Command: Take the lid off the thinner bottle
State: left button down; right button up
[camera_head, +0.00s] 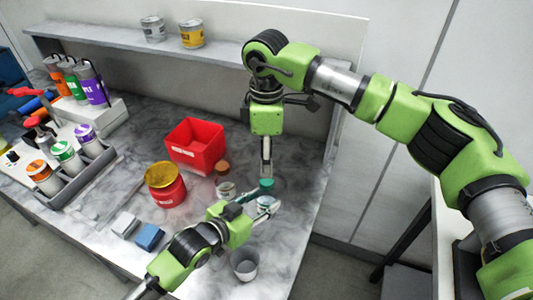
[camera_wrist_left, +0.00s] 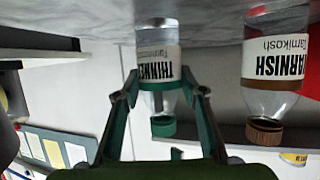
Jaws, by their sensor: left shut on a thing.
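The thinner bottle (camera_wrist_left: 158,45) is clear with a white THINNER label and a teal lid (camera_wrist_left: 163,126). The wrist picture is upside down, so the bottle stands upright on the table with its lid on. My left gripper (camera_wrist_left: 160,80) is shut around the bottle, one finger on each side below the lid. In the head view the teal lid (camera_head: 266,184) shows above my left gripper's fingers, which partly hide the bottle. My right gripper (camera_head: 267,170) points straight down just above the lid; its finger gap and any contact are unclear.
The varnish bottle (camera_wrist_left: 272,60) with a brown lid stands beside the thinner. A red bin (camera_head: 196,139), a red can (camera_head: 168,193), a grey cup (camera_head: 244,265) and a blue block (camera_head: 149,237) are nearby. A bottle rack (camera_head: 75,178) is at left; a shelf (camera_head: 110,37) runs behind.

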aim_at(266, 180)
notch_tip(266, 180, down, 7)
jog(key=shift+f, duration=0.1)
dwell(0.3)
grip_shut()
